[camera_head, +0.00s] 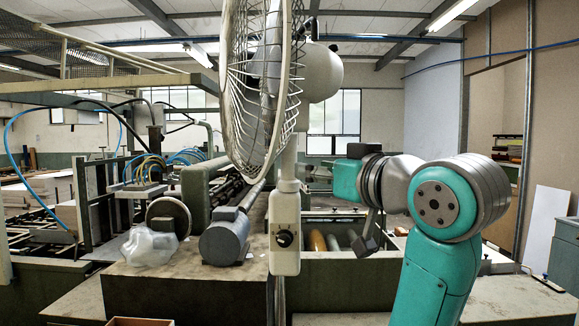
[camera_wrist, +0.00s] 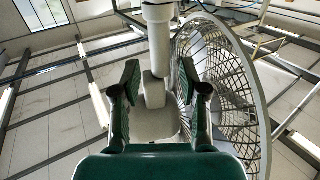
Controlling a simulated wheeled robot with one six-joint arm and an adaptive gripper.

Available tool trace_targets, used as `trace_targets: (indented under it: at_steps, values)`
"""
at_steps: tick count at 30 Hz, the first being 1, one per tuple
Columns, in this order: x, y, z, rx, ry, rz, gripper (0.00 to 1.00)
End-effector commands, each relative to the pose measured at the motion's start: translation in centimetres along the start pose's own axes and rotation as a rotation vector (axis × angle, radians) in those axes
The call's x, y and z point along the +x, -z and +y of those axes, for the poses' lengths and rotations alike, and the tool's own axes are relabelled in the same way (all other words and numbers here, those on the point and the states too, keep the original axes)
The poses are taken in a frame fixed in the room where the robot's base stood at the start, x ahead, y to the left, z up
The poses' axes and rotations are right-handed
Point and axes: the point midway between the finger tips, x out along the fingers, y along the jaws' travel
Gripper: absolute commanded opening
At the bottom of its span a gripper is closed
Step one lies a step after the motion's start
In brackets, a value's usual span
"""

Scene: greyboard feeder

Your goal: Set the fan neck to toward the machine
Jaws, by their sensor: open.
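The standing fan shows its wire cage (camera_head: 262,80) nearly edge-on in the head view, turned to the left. Its rounded white motor housing (camera_head: 322,72) sits on the right of the cage. Below are the pale neck (camera_head: 289,165) and a control box with a dark knob (camera_head: 286,205). My gripper (camera_head: 318,176) is just right of the neck, partly hard to make out. In the wrist view my gripper (camera_wrist: 158,90) is open, its green-padded fingers on either side of the pale fan neck (camera_wrist: 153,88). The cage (camera_wrist: 222,80) is close to the right finger. I cannot tell whether anything touches.
The feeder machine (camera_head: 195,190) with hoses stands left of and behind the fan. A grey motor (camera_head: 226,237) and a crumpled plastic bag (camera_head: 149,246) lie on the bench left of the pole. Rollers (camera_head: 335,241) are behind the pole.

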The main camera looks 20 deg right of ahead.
Motion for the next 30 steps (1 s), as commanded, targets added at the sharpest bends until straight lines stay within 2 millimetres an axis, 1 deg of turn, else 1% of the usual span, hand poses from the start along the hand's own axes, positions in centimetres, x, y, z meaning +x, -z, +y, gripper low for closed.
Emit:
trace_targets:
  at_steps: [1, 3, 9, 12, 15, 20, 28, 29, 30]
  values:
    - [0.9, -0.1, -0.1, 0.002, 0.001, -0.003, 0.43]
    - [2.2, -0.1, -0.1, 0.003, 0.002, -0.004, 0.43]
    - [5.7, -0.1, 0.0, 0.002, 0.001, -0.002, 0.43]
    - [7.1, -0.1, 0.0, 0.001, 0.000, -0.002, 0.43]
    - [8.0, -0.1, 0.0, 0.001, 0.000, -0.001, 0.43]
    - [8.7, -0.1, 0.0, 0.001, 0.000, 0.000, 0.43]
    - [8.8, -0.1, 0.0, 0.000, -0.001, 0.000, 0.43]
    - [8.8, -0.1, 0.0, 0.000, -0.001, 0.000, 0.36]
    - [8.8, -0.1, 0.0, 0.000, -0.001, 0.000, 0.26]
